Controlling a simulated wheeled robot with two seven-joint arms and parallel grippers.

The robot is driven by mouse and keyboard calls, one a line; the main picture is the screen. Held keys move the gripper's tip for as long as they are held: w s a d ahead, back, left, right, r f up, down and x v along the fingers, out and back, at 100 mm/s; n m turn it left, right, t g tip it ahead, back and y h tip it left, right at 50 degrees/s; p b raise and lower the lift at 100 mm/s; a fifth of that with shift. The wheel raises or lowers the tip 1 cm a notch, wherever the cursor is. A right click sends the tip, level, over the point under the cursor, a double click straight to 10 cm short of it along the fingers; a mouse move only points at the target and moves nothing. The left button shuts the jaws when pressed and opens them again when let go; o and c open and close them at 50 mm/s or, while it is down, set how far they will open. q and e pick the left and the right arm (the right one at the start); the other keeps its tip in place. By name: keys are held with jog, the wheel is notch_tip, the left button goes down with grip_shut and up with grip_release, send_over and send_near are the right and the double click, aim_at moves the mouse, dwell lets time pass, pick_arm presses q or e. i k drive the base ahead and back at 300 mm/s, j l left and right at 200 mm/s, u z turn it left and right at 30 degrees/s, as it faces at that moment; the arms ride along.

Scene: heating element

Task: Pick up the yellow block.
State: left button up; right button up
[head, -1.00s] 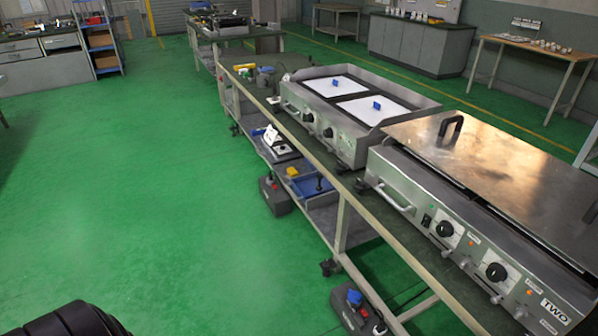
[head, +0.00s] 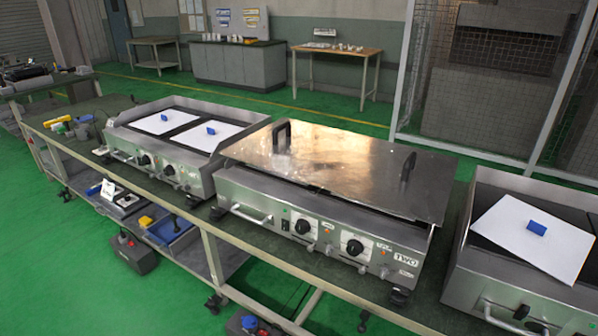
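A small yellow block (head: 146,221) sits on the lower shelf of the long bench, by a blue tray (head: 168,232). Another yellow item (head: 60,120) lies on the bench top at the far left; it is too small to make out, and looks like a tool. Neither of my grippers is in view.
Green floor (head: 50,270) is clear at left.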

aim_at(145, 222)
jog(key=i+j, duration=0.15)
jog(key=j, duration=0.2)
jog(key=i+j, duration=0.15)
jog(key=j, duration=0.25)
jog(key=i+j+z, duration=0.1)
jog(key=j, duration=0.25)
jog(key=i+j, duration=0.15)
jog(key=j, duration=0.25)
jog(key=i+j, duration=0.15)
jog(key=j, duration=0.25)
jog(key=i+j+z, duration=0.1)
jog(key=j, duration=0.25)
jog(key=i+j, duration=0.15)
jog(key=j, duration=0.25)
jog(key=i+j, duration=0.1)
jog(key=j, duration=0.3)
